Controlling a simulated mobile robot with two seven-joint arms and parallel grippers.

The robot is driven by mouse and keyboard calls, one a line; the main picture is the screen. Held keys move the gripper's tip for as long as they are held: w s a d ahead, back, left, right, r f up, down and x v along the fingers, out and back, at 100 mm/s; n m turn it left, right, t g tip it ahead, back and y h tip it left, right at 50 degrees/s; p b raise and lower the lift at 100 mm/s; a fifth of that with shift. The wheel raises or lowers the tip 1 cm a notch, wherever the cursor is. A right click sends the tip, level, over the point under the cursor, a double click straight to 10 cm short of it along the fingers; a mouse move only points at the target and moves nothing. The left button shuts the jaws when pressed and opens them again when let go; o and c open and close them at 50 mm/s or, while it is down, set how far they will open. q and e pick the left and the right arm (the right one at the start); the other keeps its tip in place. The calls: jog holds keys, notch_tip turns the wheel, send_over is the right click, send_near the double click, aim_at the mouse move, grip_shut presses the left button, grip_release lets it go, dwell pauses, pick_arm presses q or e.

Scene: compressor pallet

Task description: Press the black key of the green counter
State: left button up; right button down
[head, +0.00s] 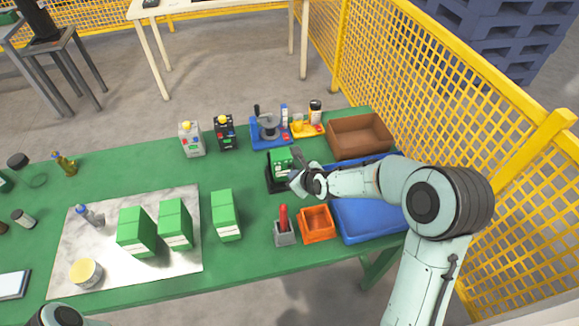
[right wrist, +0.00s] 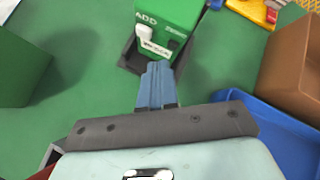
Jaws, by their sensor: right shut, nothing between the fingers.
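The green counter (head: 281,160) stands in a black tray or base on the green table in the head view. In the right wrist view the green counter (right wrist: 168,22) shows the letters ADD, a pale key and a white label strip. My left gripper is not in view.
A blue bin (head: 345,222), an orange bin (head: 317,221) and a brown bin (head: 360,137) lie right of the counter. A grey holder with a red handle (head: 284,230) stands in front. Green boxes (head: 226,216) stand left. Several devices (head: 269,130) stand behind.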

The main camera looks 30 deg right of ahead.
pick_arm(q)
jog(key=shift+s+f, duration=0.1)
pick_arm(e)
jog(key=shift+w, duration=0.15)
jog(key=shift+w+d, duration=0.1)
jog(key=shift+w, duration=0.15)
pick_arm(q)
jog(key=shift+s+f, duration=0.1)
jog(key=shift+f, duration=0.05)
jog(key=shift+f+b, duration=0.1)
jog(key=shift+b, duration=0.2)
pick_arm(e)
jog(key=shift+w+d, duration=0.1)
jog(key=shift+w, duration=0.35)
dwell(0.4)
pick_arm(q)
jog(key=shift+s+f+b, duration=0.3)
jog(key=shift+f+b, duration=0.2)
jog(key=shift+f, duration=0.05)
pick_arm(e)
jog(key=shift+s+a, duration=0.2)
jog(key=shift+s, duration=0.65)
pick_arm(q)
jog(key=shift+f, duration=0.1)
